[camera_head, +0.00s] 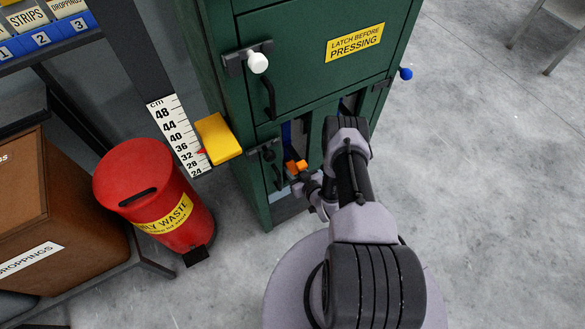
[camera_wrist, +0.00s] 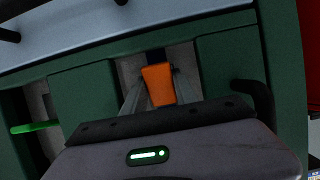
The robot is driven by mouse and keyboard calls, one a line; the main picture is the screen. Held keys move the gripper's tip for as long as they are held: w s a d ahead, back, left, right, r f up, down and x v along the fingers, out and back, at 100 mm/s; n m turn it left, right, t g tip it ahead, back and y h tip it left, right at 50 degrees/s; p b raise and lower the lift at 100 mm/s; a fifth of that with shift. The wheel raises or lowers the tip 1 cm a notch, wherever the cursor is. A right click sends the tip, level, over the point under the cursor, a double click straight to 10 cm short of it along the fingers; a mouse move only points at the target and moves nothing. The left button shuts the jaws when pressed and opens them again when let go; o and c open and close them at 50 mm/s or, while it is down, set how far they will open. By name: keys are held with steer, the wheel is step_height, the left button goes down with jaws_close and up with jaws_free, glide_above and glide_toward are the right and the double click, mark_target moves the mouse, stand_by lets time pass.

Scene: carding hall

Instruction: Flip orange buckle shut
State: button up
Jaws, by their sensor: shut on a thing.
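The orange buckle (camera_head: 296,166) is on the front of the green cabinet, at the dark gap below the upper door. In the wrist view the orange buckle (camera_wrist: 158,85) stands between my gripper's two grey fingers. My gripper (camera_wrist: 152,92) is shut on the buckle. In the head view my arm reaches to the cabinet front from the right and hides much of the lower front and the gripper's fingers.
The green cabinet (camera_head: 290,75) has a white knob (camera_head: 257,62), a blue knob (camera_head: 406,74) and dark handles. A yellow block (camera_head: 217,138) juts from its left side near a measuring scale (camera_head: 181,135). A red waste bin (camera_head: 150,185) stands left.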

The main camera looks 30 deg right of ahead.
jaws_close()
steer(key=shift+w+f+t, duration=0.1)
steer(key=shift+w+t, duration=0.1)
steer(key=shift+t, duration=0.5)
